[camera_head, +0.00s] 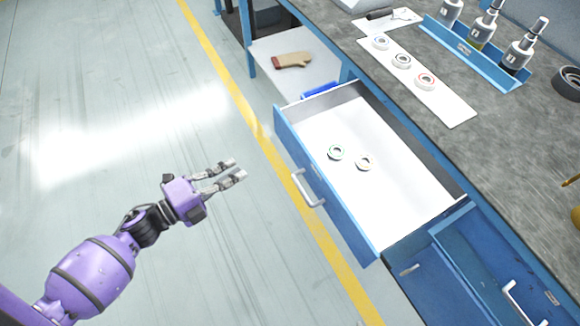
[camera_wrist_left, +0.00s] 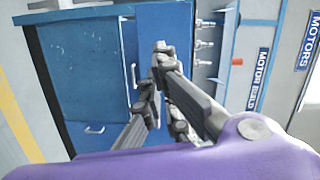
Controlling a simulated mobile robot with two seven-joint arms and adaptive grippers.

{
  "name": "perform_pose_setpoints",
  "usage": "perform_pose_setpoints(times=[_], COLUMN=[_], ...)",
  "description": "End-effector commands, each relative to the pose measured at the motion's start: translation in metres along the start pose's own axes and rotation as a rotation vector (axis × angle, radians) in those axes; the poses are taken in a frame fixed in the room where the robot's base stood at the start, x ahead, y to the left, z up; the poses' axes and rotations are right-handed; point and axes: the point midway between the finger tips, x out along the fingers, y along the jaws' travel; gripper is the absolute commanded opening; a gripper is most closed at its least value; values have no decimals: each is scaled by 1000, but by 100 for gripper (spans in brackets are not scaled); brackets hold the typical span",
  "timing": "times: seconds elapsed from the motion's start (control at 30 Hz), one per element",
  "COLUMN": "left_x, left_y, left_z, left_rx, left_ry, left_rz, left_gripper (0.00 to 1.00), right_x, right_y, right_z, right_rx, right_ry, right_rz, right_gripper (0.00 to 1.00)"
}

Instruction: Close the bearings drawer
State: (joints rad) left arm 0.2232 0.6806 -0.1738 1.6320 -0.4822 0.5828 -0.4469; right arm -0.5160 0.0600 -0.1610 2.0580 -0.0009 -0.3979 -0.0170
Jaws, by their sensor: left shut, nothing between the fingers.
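The bearings drawer (camera_head: 410,205) is pulled open from the blue bench, with a white inside and a blue front. Two ring bearings, one with a green edge (camera_head: 336,153) and one paler (camera_head: 363,162), lie flat in it. A silver bar handle (camera_head: 308,189) is on its front. My right gripper is not in view.
The grey benchtop (camera_head: 480,150) holds a white mat (camera_head: 448,103) with bearings and a blue rack (camera_head: 470,62) of cylinders. Another blue front with a handle (camera_head: 522,303) is at lower right. The floor at left is clear.

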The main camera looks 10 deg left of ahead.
Motion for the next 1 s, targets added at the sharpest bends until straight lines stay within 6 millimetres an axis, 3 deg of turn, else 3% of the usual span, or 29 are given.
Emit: perform_pose_setpoints(times=[0.1, 0.2, 0.37, 0.8, 1.0], left_x=[-9, -10, 2, 90, 117], left_y=[1, -3, -6, -9, -8], left_z=[-27, -41, -45, -62, -67], left_rx=[121, 171, 187, 182, 181], left_ry=[130, 183, 191, 189, 187], left_rz=[-15, -38, -48, -49, -47], left_gripper=[0, 0, 0, 0, 0], right_x=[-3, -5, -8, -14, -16], right_y=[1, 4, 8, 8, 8], right_z=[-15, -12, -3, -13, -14], right_rx=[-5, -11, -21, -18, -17], right_ry=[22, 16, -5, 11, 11], right_rz=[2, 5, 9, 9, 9], right_gripper=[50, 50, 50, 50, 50])
